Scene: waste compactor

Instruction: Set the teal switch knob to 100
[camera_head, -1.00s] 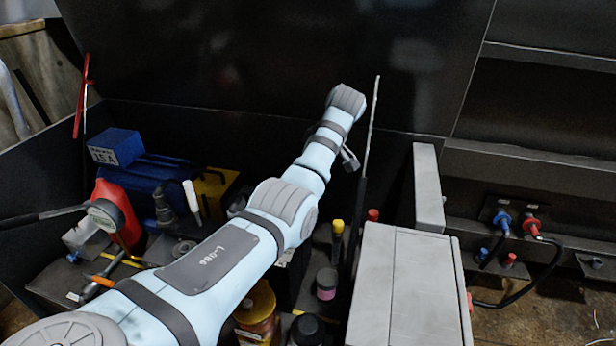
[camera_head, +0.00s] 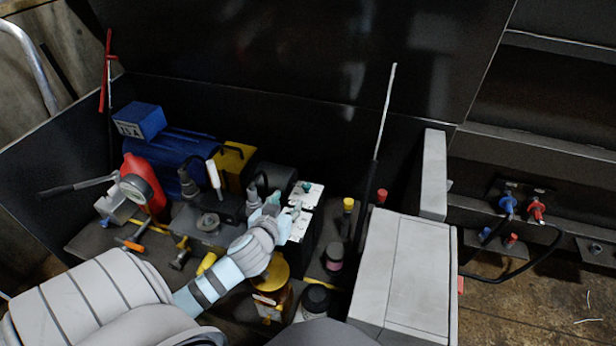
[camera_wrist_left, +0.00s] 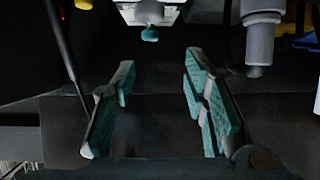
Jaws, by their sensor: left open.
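The teal switch knob (camera_head: 306,187) sits on the white face of a small black box (camera_head: 298,240) in the middle of the machinery. In the left wrist view the teal knob (camera_wrist_left: 149,34) shows at the top, under a round grey part on the white panel (camera_wrist_left: 170,14). My left gripper (camera_head: 283,205) is just to the left of and below the knob in the head view. In the left wrist view its teal-padded fingers (camera_wrist_left: 160,85) are spread apart with nothing between them, and the knob lies beyond their tips. My right gripper is not in view.
A blue motor (camera_head: 175,155), a red bottle with a gauge (camera_head: 140,185) and yellow jars (camera_head: 272,275) crowd around my left arm. A thin rod (camera_head: 375,140) and a large grey box (camera_head: 405,275) stand to the right. Dark panel walls rise behind.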

